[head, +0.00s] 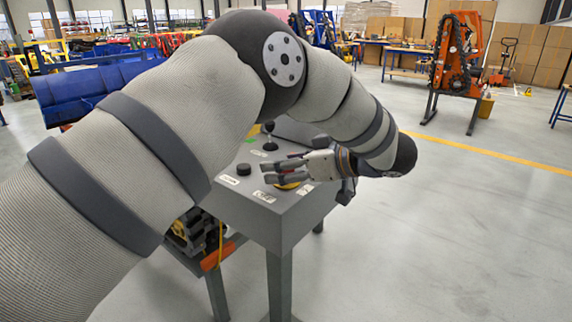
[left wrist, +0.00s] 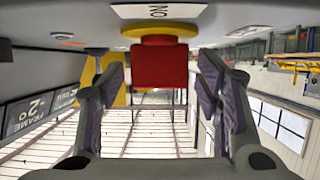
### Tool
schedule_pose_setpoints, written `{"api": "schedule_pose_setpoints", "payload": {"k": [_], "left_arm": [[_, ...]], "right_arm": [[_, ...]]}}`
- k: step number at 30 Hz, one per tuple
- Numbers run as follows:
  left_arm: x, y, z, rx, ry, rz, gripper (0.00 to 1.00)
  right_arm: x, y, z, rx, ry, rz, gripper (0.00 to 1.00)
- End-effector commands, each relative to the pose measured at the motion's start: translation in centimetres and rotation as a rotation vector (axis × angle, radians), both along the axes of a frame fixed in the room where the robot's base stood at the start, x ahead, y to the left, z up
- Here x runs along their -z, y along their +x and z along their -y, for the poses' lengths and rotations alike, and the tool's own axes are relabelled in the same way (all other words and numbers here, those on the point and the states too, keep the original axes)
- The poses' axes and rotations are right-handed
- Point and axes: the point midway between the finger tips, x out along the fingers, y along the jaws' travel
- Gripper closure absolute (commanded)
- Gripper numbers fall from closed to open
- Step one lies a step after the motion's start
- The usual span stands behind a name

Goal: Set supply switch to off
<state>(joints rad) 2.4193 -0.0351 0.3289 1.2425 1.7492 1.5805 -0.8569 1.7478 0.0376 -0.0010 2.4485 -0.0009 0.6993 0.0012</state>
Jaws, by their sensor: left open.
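The supply switch is a red handle (left wrist: 159,66) on a yellow round base (left wrist: 160,31), next to a white label reading ON that shows upside down in the left wrist view. In the head view the yellow base (head: 287,186) shows on top of the grey control box (head: 284,209), and my gripper mostly hides the handle. My left gripper (head: 274,172) is open above the box. In the left wrist view its fingers (left wrist: 161,78) stand on either side of the red handle, with a visible gap on each side. My right gripper is not in view.
A black knob (head: 243,169) and a black joystick (head: 269,137) stand on the same box, near my left gripper. My left arm covers much of the head view. An orange machine (head: 456,55) on a stand is at the back right. The floor at right is clear.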

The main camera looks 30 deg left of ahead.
Motion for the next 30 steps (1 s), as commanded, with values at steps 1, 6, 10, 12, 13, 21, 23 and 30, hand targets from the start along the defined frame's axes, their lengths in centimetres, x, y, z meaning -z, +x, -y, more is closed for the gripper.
{"api": "schedule_pose_setpoints", "payload": {"k": [1,6,10,12,13,21,23,30], "left_arm": [[-0.1,0.0,0.3,0.002,0.0,0.001,0.42],[-1.5,-0.2,3.6,0.004,0.0,0.004,0.42],[-2.9,-0.4,7.0,0.004,0.0,0.004,0.42],[-3.5,-0.6,8.5,0.002,-0.001,0.003,0.42],[-3.7,-0.7,9.0,0.001,0.0,0.002,0.42],[-4.6,-0.9,11.1,-0.001,-0.001,-0.001,0.42],[-4.6,-0.9,11.0,-0.001,-0.001,-0.001,0.42],[-4.6,-0.9,11.0,-0.001,0.0,0.0,0.42]], "right_arm": [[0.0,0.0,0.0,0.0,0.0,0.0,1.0],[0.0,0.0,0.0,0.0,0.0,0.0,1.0],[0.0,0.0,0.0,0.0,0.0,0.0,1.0],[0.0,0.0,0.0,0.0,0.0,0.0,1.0],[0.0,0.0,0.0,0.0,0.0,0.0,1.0],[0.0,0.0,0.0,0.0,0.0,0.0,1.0],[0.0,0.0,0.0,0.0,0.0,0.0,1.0],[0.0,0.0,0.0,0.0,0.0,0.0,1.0]]}}
